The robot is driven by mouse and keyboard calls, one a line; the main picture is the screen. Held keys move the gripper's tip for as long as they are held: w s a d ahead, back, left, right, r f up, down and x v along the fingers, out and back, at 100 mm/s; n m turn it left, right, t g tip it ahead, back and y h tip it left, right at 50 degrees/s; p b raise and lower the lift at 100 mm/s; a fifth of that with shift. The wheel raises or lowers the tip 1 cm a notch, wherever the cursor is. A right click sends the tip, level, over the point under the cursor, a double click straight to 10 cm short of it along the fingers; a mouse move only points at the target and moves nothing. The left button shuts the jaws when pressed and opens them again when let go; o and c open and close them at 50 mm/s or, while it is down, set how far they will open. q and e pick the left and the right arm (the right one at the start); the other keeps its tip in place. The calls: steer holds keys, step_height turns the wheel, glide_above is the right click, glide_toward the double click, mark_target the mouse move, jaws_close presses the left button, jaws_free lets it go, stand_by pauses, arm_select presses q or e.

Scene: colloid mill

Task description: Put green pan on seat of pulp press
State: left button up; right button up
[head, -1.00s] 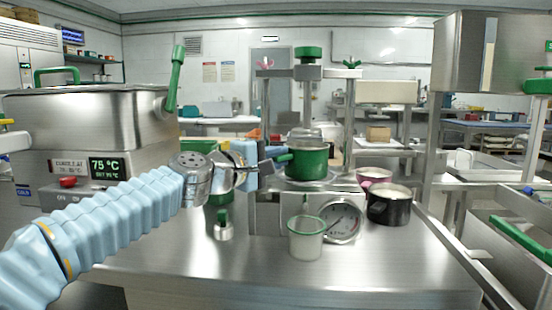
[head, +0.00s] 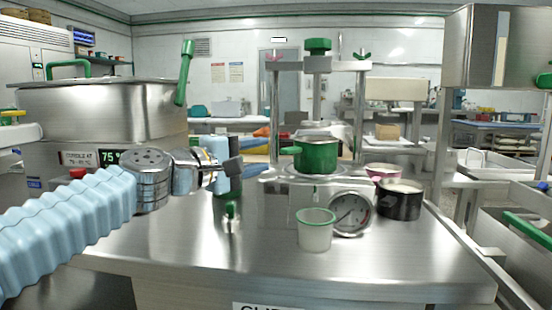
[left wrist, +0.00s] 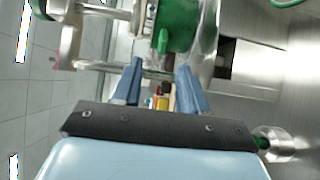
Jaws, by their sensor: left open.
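The green pan (head: 316,156) sits upright on the round metal seat (head: 300,177) of the pulp press (head: 319,66), under its screw and crossbar. Its short green handle points left, toward my left gripper. My left gripper (head: 256,164) is open and empty, left of the pan and apart from it. In the left wrist view the gripper's two blue fingers (left wrist: 162,75) are spread with nothing between them, and the green pan (left wrist: 178,28) shows beyond them. My right gripper is not in view.
A white cup with green rim (head: 316,231) and a pressure gauge (head: 350,213) are at the press's front. A black pot (head: 399,200) stands right. A small green-handled weight (head: 231,217) is below my gripper. A large steel vat (head: 100,110) stands left.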

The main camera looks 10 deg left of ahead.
arm_select(q)
steer(key=shift+v, duration=1.9)
